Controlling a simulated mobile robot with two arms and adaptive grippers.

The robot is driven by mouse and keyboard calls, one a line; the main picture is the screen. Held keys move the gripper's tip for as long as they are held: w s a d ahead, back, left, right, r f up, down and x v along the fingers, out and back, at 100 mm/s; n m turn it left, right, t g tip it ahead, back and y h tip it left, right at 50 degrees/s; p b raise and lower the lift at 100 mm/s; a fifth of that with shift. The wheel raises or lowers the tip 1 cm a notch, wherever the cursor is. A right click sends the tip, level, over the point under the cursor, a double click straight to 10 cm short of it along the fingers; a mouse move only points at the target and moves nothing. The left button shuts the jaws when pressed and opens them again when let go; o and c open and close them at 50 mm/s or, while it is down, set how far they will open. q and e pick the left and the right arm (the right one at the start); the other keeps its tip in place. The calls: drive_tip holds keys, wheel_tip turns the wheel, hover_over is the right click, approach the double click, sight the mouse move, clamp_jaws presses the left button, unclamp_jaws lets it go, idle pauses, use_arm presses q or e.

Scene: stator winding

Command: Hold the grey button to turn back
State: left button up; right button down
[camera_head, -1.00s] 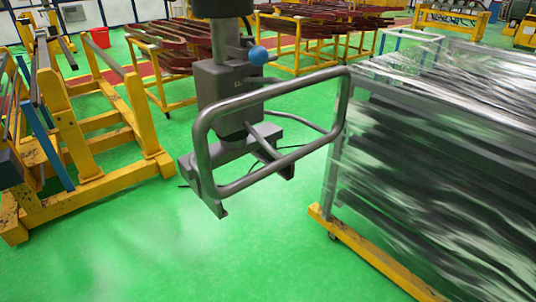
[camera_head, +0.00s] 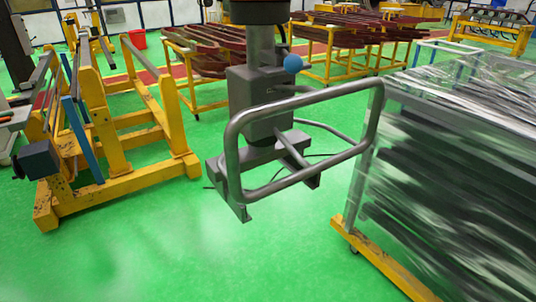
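A grey hanging lifting device (camera_head: 258,103) stands in the middle of the view, with a bent grey tube handle (camera_head: 300,178) around its front. A blue ball (camera_head: 293,64) sits beside its upper column. Its lower end is a flat grey clamp-like block (camera_head: 236,165) above the green floor. I cannot make out a grey button on it; any button is too small to tell or hidden. Neither of my grippers shows in this view, and nothing touches the handle.
A yellow frame stand (camera_head: 115,165) with a blue bar is at the left. A cart with plastic-wrapped dark bars (camera_head: 450,170) fills the right. Yellow racks with dark red coils (camera_head: 340,35) stand behind. The green floor (camera_head: 190,255) in front is clear.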

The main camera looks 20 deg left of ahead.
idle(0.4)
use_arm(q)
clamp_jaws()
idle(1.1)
